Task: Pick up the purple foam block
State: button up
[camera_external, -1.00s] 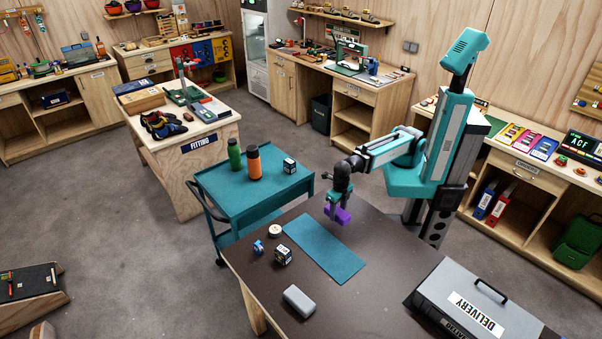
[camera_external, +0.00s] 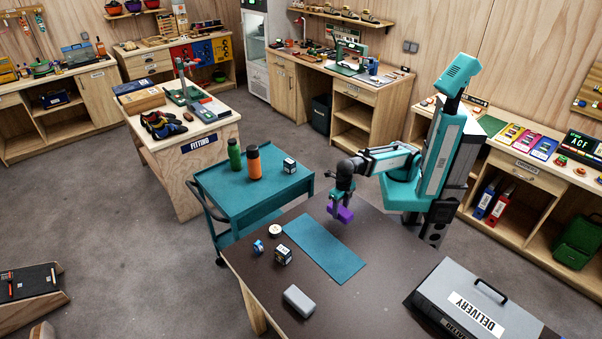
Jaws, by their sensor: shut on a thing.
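The purple foam block (camera_external: 341,214) is in my gripper (camera_external: 339,204), which points down over the far part of the dark brown table (camera_external: 395,255). The fingers are shut on the block, and they hide part of its upper side. The block appears to be held above the tabletop, to the right of the far end of the teal mat (camera_external: 325,249). The exact height is hard to judge from this view.
On the table are a grey block (camera_external: 299,301), a dark box with white markings (camera_external: 283,256), a small blue item (camera_external: 258,247), a round pale disc (camera_external: 275,231) and a grey DELIVERY case (camera_external: 480,305). A teal cart (camera_external: 225,195) with bottles stands behind. The mat is empty.

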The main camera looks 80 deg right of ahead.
jog(key=shift+s+d+b, duration=0.3)
jog(key=shift+b, duration=0.7)
